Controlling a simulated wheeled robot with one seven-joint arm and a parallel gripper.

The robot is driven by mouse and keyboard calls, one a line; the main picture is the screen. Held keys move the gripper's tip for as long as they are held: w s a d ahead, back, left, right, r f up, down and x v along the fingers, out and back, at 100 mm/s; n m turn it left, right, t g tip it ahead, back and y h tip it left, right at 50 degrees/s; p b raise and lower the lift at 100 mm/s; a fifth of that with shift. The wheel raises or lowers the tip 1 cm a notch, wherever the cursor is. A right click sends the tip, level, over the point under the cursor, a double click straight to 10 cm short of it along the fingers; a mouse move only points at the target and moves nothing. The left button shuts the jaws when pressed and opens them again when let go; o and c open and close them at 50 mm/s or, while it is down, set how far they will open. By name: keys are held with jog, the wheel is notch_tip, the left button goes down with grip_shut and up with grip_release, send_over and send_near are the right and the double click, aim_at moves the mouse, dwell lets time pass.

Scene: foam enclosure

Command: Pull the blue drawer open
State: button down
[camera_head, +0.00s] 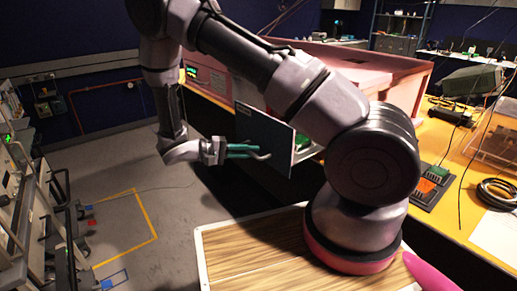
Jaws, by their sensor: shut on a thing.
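The drawer (264,137) has a dark blue-grey front panel and stands out from the pink enclosure. Part of its tray shows behind the panel, with a green item (302,141) in it. A light bar handle (262,156) is on the panel's face. My gripper (256,151) reaches in from the left, and its teal fingers are shut on the handle. My arm hides part of the enclosure and the drawer's far side.
The pink foam enclosure (392,84) sits on a yellow bench (450,190). The bench also holds an orange-and-green board (430,185), a coiled black cable (497,193) and a grey device (472,80). Open floor (120,215) lies at left, beside equipment racks.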

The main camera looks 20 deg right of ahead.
jog(key=shift+s+a, duration=0.1)
jog(key=shift+a, duration=0.15)
jog(key=c, duration=0.9)
grip_release()
jog(key=a, duration=0.3)
jog(key=a+r, duration=0.1)
jog(key=a, duration=0.3)
jog(key=a+r, duration=0.1)
jog(key=a, duration=0.2)
jog(key=shift+w+a, duration=0.3)
